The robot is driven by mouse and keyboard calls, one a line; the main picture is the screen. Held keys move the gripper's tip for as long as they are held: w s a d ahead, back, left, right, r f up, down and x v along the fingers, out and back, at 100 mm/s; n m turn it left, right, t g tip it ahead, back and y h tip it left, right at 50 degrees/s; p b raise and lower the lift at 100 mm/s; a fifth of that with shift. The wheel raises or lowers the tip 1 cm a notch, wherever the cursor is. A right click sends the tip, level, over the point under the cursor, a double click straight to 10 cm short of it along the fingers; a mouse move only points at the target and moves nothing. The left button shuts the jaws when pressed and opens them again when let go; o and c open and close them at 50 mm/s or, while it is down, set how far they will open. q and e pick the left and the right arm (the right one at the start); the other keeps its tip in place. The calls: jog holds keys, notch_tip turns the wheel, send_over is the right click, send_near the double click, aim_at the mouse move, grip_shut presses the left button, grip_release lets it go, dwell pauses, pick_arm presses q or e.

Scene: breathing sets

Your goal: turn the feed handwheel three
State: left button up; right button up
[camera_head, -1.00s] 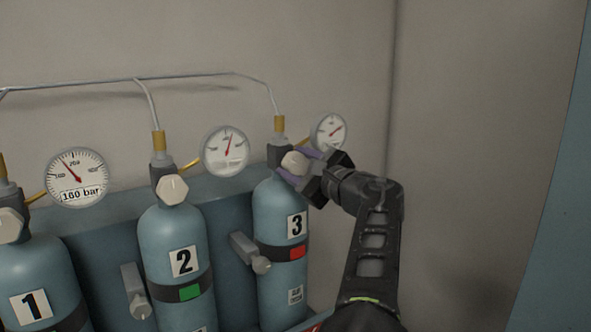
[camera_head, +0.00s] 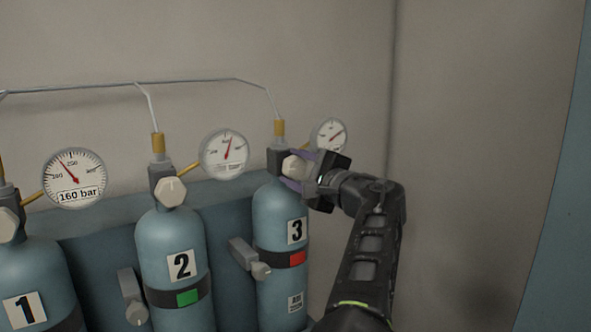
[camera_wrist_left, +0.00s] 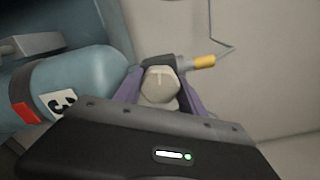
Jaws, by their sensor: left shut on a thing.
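Feed handwheel three (camera_head: 294,166) is a pale, faceted knob on the dark valve block atop cylinder 3 (camera_head: 270,218). My left gripper (camera_head: 298,168) is at it, with one purple finger above and one below in the head view. In the left wrist view the handwheel (camera_wrist_left: 160,84) sits between the two purple fingers of my left gripper (camera_wrist_left: 160,90), its pale index mark pointing up. The gripper is shut on it. The gauge (camera_head: 331,135) behind it is partly covered by the gripper. My right gripper is not in view.
Cylinder 2 (camera_head: 168,236) has its own handwheel (camera_head: 171,192) and a green tag; cylinder 3 has a red tag (camera_head: 297,258). Cylinder 1 (camera_head: 40,270) stands at the left. A thin pipe (camera_head: 190,79) runs above. Bare wall lies to the right.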

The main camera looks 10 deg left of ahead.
pick_arm(q)
jog(key=o, duration=1.4)
jog(key=shift+c, duration=0.2)
jog(key=shift+s+d+f, duration=0.1)
jog(key=shift+s+d, duration=0.3)
jog(key=b+v, duration=0.1)
jog(key=v, duration=0.5)
jog(key=shift+s+d+b, duration=0.25)
jog(key=shift+s+b, duration=0.05)
